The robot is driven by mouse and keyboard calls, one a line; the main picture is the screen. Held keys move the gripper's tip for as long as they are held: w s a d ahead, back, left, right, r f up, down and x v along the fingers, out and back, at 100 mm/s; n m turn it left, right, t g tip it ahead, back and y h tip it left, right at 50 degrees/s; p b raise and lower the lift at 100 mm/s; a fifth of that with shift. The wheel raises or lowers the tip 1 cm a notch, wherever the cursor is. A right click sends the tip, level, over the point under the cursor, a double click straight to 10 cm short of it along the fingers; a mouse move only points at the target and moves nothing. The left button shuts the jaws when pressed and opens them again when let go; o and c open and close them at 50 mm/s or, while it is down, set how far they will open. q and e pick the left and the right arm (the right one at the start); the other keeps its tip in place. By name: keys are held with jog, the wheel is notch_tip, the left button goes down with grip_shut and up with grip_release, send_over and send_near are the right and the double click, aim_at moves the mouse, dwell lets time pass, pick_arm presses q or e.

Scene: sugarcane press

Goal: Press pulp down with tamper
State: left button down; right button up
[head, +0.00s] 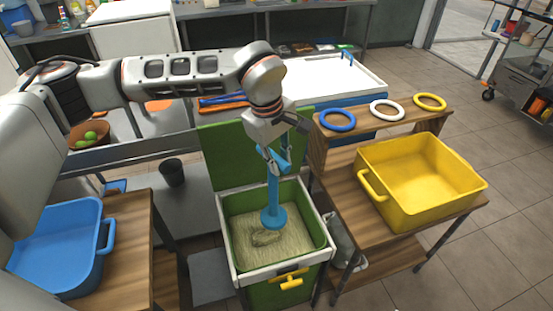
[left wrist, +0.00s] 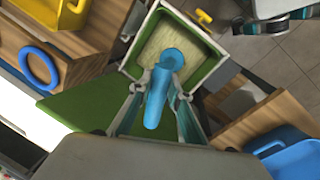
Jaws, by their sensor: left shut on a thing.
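A blue tamper (head: 272,200) stands roughly upright in the green bin, its round foot at the pulp. My left gripper (head: 272,157) is shut on the tamper's upper part. In the left wrist view the tamper (left wrist: 157,95) is between the fingers of my left gripper (left wrist: 160,90). The pale pulp (head: 265,237) lies in the green bin (head: 229,255), with a lump in front of the tamper's foot. Whether the foot touches the pulp is hard to tell. My right gripper is not in view.
The bin's green lid (head: 222,150) stands open behind it. A yellow tub (head: 430,205) is on the wooden table at right, below a shelf with blue (head: 338,121), white and yellow rings. A blue tub (head: 60,235) is on the left table.

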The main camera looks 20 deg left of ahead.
pick_arm(q)
notch_tip(320, 180, down, 11)
jog(key=b, duration=0.7)
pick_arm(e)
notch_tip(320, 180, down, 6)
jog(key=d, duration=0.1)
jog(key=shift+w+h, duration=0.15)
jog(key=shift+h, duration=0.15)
pick_arm(q)
jog(key=shift+f, duration=0.1)
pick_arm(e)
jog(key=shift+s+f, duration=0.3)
